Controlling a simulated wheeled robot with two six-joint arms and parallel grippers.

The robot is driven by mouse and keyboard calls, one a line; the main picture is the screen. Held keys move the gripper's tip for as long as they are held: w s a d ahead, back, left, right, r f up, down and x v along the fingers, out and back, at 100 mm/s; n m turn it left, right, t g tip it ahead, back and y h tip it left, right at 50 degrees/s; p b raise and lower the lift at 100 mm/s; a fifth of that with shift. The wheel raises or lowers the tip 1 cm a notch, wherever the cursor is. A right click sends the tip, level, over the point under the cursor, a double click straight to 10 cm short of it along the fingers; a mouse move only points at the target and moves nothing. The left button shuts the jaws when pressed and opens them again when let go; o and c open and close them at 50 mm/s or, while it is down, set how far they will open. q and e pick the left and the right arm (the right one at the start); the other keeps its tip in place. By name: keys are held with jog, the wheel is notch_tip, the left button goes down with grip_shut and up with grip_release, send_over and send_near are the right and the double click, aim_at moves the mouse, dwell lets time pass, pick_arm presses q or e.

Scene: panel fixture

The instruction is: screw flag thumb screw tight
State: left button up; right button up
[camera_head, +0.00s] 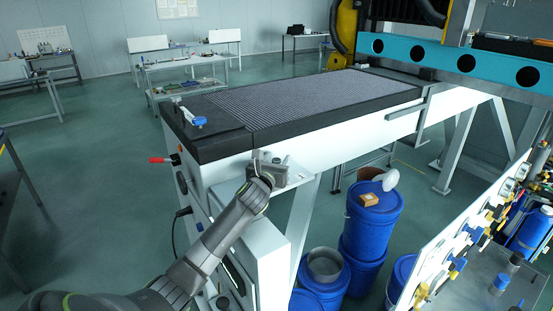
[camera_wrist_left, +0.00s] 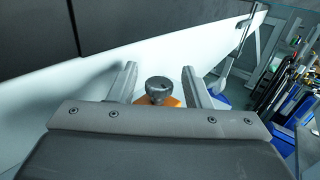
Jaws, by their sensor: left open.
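The flag thumb screw shows in the left wrist view as a dark grey round knob (camera_wrist_left: 159,88) in front of an orange piece (camera_wrist_left: 172,101) by the white panel side. My left gripper (camera_wrist_left: 158,78) is open, with one finger on each side of the knob. A gap shows between the knob and each finger. In the head view my left gripper (camera_head: 268,160) is at the white side of the machine bed, below its black edge. The knob cannot be made out there. My right gripper is in neither view.
The machine bed (camera_head: 310,103) with its black frame lies above my left gripper. A red-handled lever (camera_head: 158,160) sticks out at its left. Blue drums (camera_head: 373,222) stand below on the right. A panel of coloured handles (camera_head: 470,240) is at the far right.

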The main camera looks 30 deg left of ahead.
pick_arm(q)
jog(key=c, duration=0.9)
jog(key=shift+f+h, duration=0.1)
jog(key=shift+h, duration=0.2)
jog(key=shift+c, duration=0.2)
jog(key=shift+a+m, duration=0.1)
jog(key=shift+m, duration=0.2)
jog(key=shift+h, duration=0.5)
jog(key=shift+f+m+h, duration=0.1)
jog(key=shift+m+h, duration=0.2)
jog(key=shift+m, duration=0.1)
jog(key=m+h+b, duration=0.1)
jog(key=b, duration=0.2)
jog(key=shift+f+t+h, duration=0.1)
jog(key=shift+t+h, duration=0.2)
jog(key=shift+m+h+b, duration=0.4)
jog(key=shift+h+b, duration=0.2)
jog(key=shift+b, duration=0.05)
